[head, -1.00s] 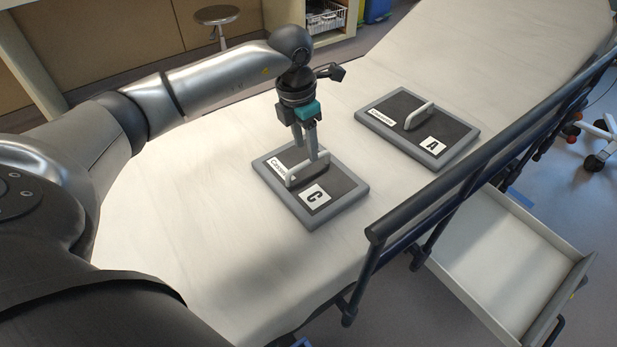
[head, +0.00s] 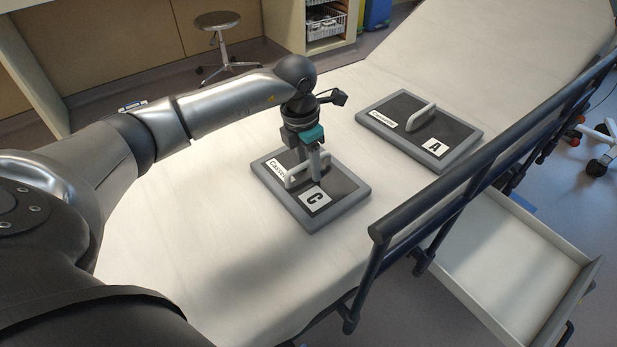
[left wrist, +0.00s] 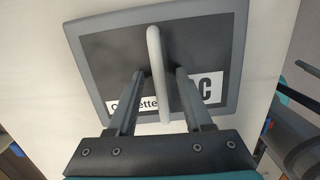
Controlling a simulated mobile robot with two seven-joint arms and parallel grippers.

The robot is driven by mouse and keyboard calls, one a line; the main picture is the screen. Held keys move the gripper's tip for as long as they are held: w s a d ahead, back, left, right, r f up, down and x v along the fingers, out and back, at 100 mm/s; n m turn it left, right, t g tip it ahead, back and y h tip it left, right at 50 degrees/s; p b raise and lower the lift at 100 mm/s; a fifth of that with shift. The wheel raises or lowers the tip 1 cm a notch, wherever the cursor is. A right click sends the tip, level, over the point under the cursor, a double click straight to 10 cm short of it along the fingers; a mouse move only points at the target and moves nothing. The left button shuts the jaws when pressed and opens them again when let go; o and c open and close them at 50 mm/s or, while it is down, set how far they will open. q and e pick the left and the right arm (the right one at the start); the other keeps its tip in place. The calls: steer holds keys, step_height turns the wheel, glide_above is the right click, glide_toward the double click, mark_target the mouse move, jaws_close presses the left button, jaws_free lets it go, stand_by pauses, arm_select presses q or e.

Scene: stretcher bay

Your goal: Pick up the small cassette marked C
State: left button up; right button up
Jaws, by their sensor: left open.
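The small cassette marked C (head: 326,208) lies flat on the stretcher's white sheet. It has a grey rim, a dark face and a pale raised handle (head: 294,178). My left gripper (head: 309,178) points down over it and is open. In the left wrist view the handle (left wrist: 157,70) runs between the two open fingers (left wrist: 158,78), with a gap on each side. Whether the fingers reach down beside the handle is hard to tell. The cassette marked A (head: 445,161) lies farther back on the right, with its own pale handle (head: 421,117). My right gripper is not in view.
A dark side rail (head: 480,155) runs along the stretcher's right side, close to cassette A. Beyond it is an open white drawer or tray (head: 510,262). A round stool (head: 217,20) stands behind. The sheet (head: 190,240) in front of cassette C is clear.

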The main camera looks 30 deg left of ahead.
arm_select(q)
jaws_close()
steer(key=shift+r, duration=0.1)
stand_by(1.2)
